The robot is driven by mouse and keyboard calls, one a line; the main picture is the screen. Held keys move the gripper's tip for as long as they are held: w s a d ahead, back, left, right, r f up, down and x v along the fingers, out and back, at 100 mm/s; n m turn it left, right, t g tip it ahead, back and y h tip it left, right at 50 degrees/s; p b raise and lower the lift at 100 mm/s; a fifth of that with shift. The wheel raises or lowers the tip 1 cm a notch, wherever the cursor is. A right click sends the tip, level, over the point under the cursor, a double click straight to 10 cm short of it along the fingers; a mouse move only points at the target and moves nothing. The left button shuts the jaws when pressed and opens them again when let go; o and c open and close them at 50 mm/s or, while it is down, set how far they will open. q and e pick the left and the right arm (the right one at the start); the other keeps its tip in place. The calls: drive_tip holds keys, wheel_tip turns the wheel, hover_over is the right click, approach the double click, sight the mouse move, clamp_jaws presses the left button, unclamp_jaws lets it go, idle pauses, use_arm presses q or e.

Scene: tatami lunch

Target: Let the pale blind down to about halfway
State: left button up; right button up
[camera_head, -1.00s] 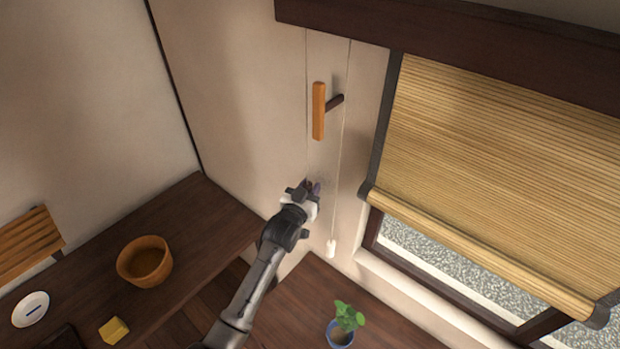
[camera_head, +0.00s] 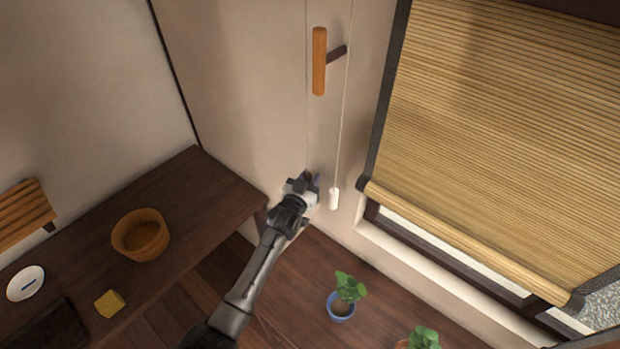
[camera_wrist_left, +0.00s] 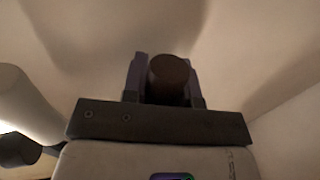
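The pale woven blind (camera_head: 490,130) hangs over the window at the right, its rolled bottom bar (camera_head: 460,240) tilted in the picture. A strip of glass shows below the bar. My left gripper (camera_head: 310,180) is against the wall left of the window, at the bottom of a thin cord. In the left wrist view its fingers are on both sides of a round dark brown knob (camera_wrist_left: 170,75) and appear shut on it. A second cord ends in a white pull (camera_head: 334,198), just right of the gripper. My right gripper is not in view.
A wooden cleat-like bar (camera_head: 319,62) stands out from the wall above the gripper. A brown bowl (camera_head: 140,238), a yellow block (camera_head: 110,303) and a white dish (camera_head: 25,283) are on the dark counter at left. A potted plant (camera_head: 341,306) stands below.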

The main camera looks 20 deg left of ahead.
use_arm(q)
drive_tip(key=o, duration=0.5)
drive_tip(key=shift+c, duration=0.2)
drive_tip(key=shift+s, duration=0.5)
drive_tip(key=s+a, duration=0.1)
drive_tip(key=s, duration=1.2)
drive_tip(key=shift+w, duration=0.1)
